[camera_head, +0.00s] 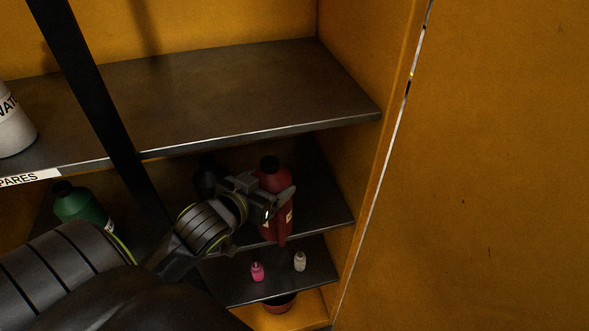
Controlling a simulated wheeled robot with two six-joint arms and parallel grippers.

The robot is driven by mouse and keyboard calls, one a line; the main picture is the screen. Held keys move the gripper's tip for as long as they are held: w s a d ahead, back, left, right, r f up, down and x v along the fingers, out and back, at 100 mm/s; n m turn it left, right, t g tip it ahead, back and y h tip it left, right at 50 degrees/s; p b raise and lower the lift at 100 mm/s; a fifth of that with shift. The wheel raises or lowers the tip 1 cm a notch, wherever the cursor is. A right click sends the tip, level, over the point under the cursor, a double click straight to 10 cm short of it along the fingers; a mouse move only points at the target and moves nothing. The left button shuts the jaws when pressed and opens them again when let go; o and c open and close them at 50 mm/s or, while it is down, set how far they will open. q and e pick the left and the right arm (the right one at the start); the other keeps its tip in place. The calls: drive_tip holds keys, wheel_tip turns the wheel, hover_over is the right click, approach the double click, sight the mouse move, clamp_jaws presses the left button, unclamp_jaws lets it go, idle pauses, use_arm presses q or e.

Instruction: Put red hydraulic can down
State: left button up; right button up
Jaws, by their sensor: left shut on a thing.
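The red hydraulic can (276,183) has a dark cap and a pale label, partly covered by the gripper. It is upright at the middle shelf (325,208) inside the yellow cabinet. My left gripper (280,203) reaches in from the left and is shut on the can. I cannot tell whether the can's base touches the shelf. My right gripper is not in view.
A green bottle (80,205) stands left on the middle shelf, and a dark bottle (207,175) is behind my gripper. The lower shelf (285,288) holds a pink bottle (257,271) and a white bottle (300,262). The upper shelf (250,90) is mostly clear. A black post (95,95) stands in front.

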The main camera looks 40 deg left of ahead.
use_arm(q)
drive_tip(key=d+r+p+x, duration=0.1)
drive_tip(key=p+x, duration=0.3)
drive_tip(key=x, duration=0.7)
drive_tip(key=shift+w+a+p, duration=0.4)
drive_tip(key=shift+w+a, duration=0.05)
drive_tip(key=shift+w, duration=0.2)
drive_tip(key=shift+f, duration=0.1)
drive_tip(key=o, duration=1.6)
drive_tip(key=shift+f, duration=0.2)
drive_tip(key=o, duration=0.4)
drive_tip(key=shift+s, duration=0.1)
drive_tip(key=shift+r, duration=0.1)
